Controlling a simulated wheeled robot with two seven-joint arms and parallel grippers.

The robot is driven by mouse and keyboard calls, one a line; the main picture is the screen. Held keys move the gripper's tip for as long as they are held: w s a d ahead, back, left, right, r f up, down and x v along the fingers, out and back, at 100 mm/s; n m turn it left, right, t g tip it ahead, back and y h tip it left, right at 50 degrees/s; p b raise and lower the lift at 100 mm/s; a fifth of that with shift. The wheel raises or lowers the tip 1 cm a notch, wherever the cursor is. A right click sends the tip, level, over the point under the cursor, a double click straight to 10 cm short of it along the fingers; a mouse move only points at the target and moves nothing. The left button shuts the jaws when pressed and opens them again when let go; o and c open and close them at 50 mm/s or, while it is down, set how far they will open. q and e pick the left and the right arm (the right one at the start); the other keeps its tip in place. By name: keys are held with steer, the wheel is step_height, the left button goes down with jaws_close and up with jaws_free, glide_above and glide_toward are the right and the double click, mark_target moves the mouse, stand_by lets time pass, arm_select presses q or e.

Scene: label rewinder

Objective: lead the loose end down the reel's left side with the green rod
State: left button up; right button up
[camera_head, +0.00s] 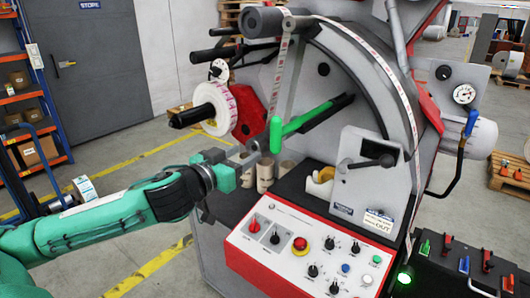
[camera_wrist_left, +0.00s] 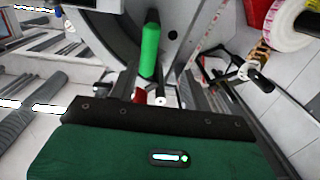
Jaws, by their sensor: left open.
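The green rod (camera_head: 275,135) stands upright in front of the machine, and a slanting green bar (camera_head: 312,115) runs up right beside it. I cannot tell if they join. The rod also shows in the left wrist view (camera_wrist_left: 150,50). My left gripper (camera_head: 262,155) is open at the rod's lower end; contact is unclear. The reel (camera_head: 215,108), white with pink-printed labels, sits on a dark spindle to the left. It also shows in the left wrist view (camera_wrist_left: 287,25). A printed strip (camera_head: 279,80) hangs from the top roller; its lower end is hidden near the rod. My right gripper is not in view.
The control panel (camera_head: 305,250) lies below the rod. Several cardboard cores (camera_head: 265,175) and a yellowish tape roll (camera_head: 321,182) stand behind it. The top roller (camera_head: 262,22) juts out above. Open floor lies left of the machine.

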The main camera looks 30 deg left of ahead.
mark_target(272, 137)
arm_select(q)
steer(key=shift+h, duration=0.3)
steer(key=w+p, duration=0.1)
steer(key=w+d+r+p, duration=0.1)
steer(key=w+p, duration=0.2)
steer(key=w, duration=0.1)
steer(key=shift+w+d+r, duration=0.1)
steer(key=shift+d+r, duration=0.15)
steer(key=shift+d, duration=0.15)
steer(key=w, duration=0.1)
steer(key=w+p, duration=0.2)
steer(key=w, duration=0.1)
steer(key=shift+w+d+f, duration=0.1)
steer(key=shift+d, duration=0.15)
steer(key=shift+w+d+f+p, duration=0.15)
steer(key=shift+w+p, duration=0.4)
steer(key=shift+w, duration=0.5)
jaws_close()
steer(key=shift+r, duration=0.2)
